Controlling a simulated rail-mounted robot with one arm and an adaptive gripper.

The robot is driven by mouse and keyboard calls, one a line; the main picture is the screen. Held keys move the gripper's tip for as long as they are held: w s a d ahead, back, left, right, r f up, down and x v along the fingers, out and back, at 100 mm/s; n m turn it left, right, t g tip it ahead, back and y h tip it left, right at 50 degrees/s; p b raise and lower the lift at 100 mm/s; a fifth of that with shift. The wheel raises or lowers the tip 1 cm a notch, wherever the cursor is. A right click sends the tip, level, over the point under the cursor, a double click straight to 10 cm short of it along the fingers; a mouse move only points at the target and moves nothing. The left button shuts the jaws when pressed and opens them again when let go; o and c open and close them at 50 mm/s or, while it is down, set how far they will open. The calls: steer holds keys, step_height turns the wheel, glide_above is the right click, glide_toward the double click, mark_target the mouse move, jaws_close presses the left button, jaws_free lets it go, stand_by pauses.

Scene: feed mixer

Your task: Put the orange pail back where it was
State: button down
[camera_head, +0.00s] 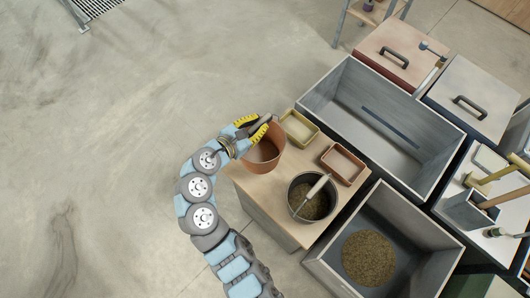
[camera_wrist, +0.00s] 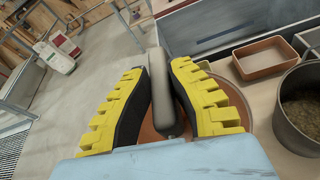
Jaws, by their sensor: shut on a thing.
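The orange-brown pail (camera_head: 262,152) stands at the back left of the small wooden table (camera_head: 270,205), or just above it; I cannot tell whether its base touches. My gripper (camera_head: 259,124) is over the pail's rim, shut on its grey handle. In the wrist view, the yellow-padded fingers of my gripper (camera_wrist: 162,95) hold the grey handle grip (camera_wrist: 162,85) between them. The pail (camera_wrist: 232,105) shows behind and below the fingers, partly hidden by them. The pail looks empty inside.
A yellowish tray (camera_head: 299,129) is close right of the pail. A reddish tray (camera_head: 343,164) and a dark pot (camera_head: 311,200) with grain and a scoop share the table. A large empty grey bin (camera_head: 375,125) and a bin holding grain (camera_head: 369,257) adjoin it. Open floor lies left.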

glide_toward(268, 131)
steer(key=x, duration=0.5)
steer(key=shift+b, duration=0.3)
steer(key=shift+r, duration=0.1)
steer(key=c, duration=1.1)
jaws_free()
steer(key=shift+c, duration=0.2)
